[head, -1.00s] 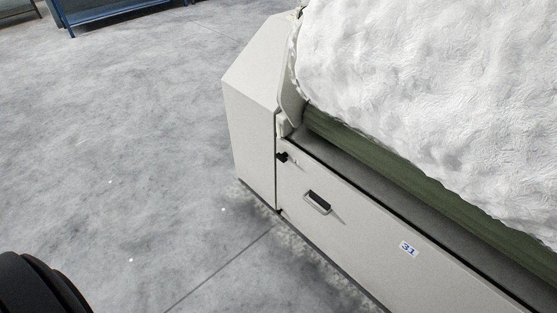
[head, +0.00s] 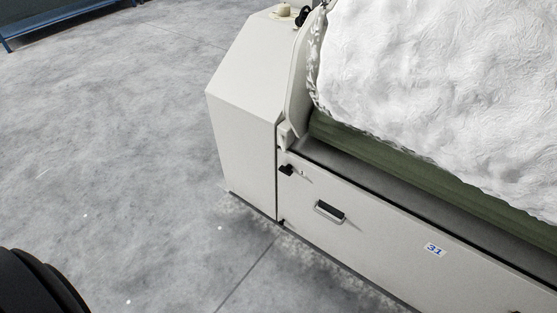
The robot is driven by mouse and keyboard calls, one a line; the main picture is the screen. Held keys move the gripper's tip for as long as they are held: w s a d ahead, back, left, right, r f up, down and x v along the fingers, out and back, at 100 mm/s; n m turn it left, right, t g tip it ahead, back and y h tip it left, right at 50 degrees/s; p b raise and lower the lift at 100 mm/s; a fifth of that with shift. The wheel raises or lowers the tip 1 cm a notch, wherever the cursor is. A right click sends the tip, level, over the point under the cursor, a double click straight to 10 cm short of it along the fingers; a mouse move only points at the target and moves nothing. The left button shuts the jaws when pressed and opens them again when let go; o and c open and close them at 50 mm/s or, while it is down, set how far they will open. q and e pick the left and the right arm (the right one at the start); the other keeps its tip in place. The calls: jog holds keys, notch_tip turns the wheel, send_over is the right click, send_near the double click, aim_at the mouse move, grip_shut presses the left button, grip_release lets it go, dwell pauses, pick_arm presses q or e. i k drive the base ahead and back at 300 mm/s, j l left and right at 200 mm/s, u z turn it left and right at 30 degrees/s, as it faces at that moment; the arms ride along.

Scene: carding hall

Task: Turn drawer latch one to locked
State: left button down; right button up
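A small black latch (head: 286,169) sits at the upper left corner of a long cream drawer front (head: 385,240) on a machine. A small light-coloured fitting is just right of it. I cannot tell from this distance which position the latch is in. A dark recessed handle (head: 329,211) is on the drawer front, right of and below the latch. Another small dark part (head: 515,312) shows at the bottom right edge of the picture. Neither of my grippers is in view.
A white fibre mass (head: 440,90) lies above a green roller (head: 400,172) behind the drawer front. A number 31 label (head: 434,250) is on the front. A cream end cabinet (head: 245,130) stands at its left. Grey floor (head: 110,150) is open to the left. A blue frame (head: 50,25) stands far left.

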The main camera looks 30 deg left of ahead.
aim_at(287, 171)
jog(key=j+z, duration=0.15)
jog(key=j, duration=0.3)
jog(key=j+z, duration=0.1)
jog(key=j, duration=0.4)
jog(key=j+z, duration=0.15)
jog(key=j, duration=0.3)
jog(key=j+z, duration=0.15)
jog(key=j, duration=0.3)
jog(key=k+j+z, duration=0.15)
jog(key=j, duration=0.3)
jog(key=k+j+z, duration=0.1)
jog(key=j, duration=0.35)
jog(key=k+j+z, duration=0.15)
jog(key=j, duration=0.3)
jog(key=i+j, duration=0.3)
jog(key=i, duration=0.15)
jog(key=i+j, duration=0.3)
jog(key=i+z, duration=0.05)
jog(key=i, duration=0.05)
